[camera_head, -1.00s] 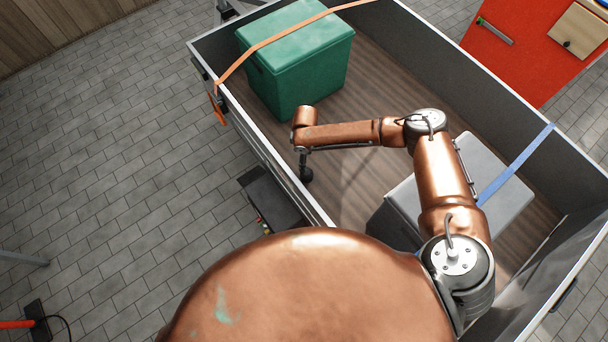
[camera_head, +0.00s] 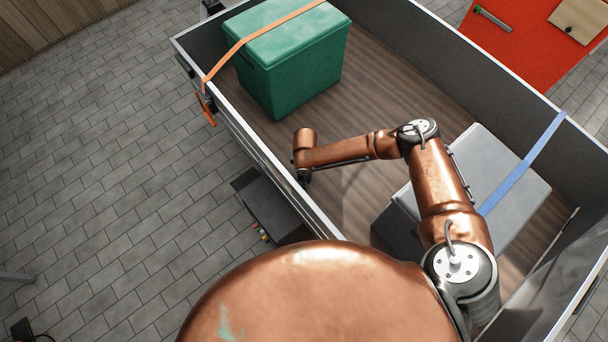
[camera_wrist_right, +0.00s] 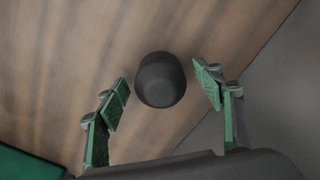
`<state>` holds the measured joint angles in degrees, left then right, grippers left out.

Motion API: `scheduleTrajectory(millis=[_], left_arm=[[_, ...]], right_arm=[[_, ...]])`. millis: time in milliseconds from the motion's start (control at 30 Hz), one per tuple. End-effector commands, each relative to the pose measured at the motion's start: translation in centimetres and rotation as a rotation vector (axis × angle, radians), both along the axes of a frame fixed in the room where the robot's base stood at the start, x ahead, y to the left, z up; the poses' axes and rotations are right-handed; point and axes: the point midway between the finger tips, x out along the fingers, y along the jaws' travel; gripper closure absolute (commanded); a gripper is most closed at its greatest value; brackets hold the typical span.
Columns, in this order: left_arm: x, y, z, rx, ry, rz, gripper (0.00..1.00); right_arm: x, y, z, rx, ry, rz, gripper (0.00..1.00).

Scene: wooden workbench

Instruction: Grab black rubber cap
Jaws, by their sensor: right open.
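The black rubber cap (camera_wrist_right: 160,80) is a dark, rounded piece in the right wrist view, over the wooden bed floor. My right gripper (camera_wrist_right: 163,88) is open, with one green-padded finger on each side of the cap. A gap shows between the cap and each finger, so they appear apart. In the head view my right gripper (camera_head: 304,175) is a small dark shape at the end of the copper arm, near the trailer's left wall. I cannot make out the cap in the head view. My left gripper is not in view.
The trailer (camera_head: 362,103) has raised metal walls. A green box (camera_head: 295,65) under an orange strap stands at its far end. A grey case (camera_head: 505,165) under a blue strap is near the right arm. Bare wooden floor lies between them. A red cabinet (camera_head: 520,45) stands beyond.

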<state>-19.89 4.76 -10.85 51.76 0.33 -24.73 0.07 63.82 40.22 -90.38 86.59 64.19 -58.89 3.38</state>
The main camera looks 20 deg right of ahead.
Motion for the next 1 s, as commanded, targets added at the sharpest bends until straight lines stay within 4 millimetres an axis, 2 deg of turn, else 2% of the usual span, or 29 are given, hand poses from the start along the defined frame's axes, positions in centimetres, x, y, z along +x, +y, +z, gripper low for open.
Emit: scheduleTrajectory(millis=[100, 367, 900, 1000], left_arm=[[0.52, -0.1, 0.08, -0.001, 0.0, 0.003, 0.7], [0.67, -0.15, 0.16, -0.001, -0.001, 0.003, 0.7], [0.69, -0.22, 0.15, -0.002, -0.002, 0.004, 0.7], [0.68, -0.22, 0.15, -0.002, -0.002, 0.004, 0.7]], right_arm=[[0.0, -0.01, -0.61, -0.001, 0.0, 0.0, 0.38], [0.03, -0.01, -0.55, 0.0, -0.001, 0.0, 0.4], [0.02, -0.01, -0.56, 0.0, -0.001, 0.001, 0.77], [0.01, 0.01, -0.56, 0.0, -0.001, 0.001, 0.8]])
